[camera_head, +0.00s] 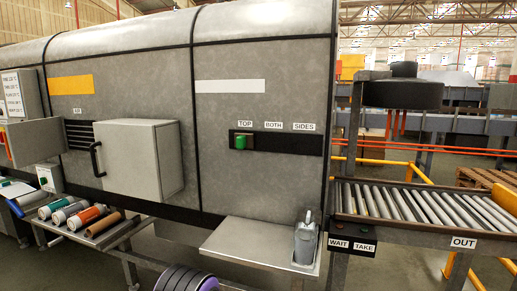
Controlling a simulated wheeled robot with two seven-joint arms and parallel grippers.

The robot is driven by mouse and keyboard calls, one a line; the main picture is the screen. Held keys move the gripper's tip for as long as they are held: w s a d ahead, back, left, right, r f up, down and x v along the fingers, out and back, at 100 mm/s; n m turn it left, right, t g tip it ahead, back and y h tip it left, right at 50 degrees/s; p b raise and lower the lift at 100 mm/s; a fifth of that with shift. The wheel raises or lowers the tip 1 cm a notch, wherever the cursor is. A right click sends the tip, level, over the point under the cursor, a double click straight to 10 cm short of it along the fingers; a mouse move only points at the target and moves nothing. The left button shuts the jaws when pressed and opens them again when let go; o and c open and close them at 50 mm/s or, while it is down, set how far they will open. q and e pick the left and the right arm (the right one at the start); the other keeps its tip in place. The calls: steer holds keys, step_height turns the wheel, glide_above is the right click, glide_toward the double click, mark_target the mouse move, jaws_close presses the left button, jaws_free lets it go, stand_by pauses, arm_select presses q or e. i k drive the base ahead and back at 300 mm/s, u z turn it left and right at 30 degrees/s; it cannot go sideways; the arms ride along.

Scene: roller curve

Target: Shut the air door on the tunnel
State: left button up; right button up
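The tunnel (260,120) is a long grey housing across the left and middle of the view. On its front is a grey box-like panel (130,160) with a black handle (97,159) at its left edge. It stands out from the wall beside a black slatted vent (79,132), part of which shows to its left. A small label (77,110) above the vent is too small to read surely. I take the panel to be the air door; how far it is open I cannot tell.
A metal shelf (250,245) below the tunnel holds a grey jug (305,240). Rollers (92,214) lie on a rack at lower left. A roller conveyor (430,205) runs out at right. A green knob (241,142) sits on a black strip. Another grey box (36,141) is at far left.

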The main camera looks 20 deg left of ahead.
mark_target(27, 143)
steer(key=k, duration=1.65)
steer(key=u, duration=2.75)
steer(key=i, duration=4.95)
steer(key=z, duration=2.5)
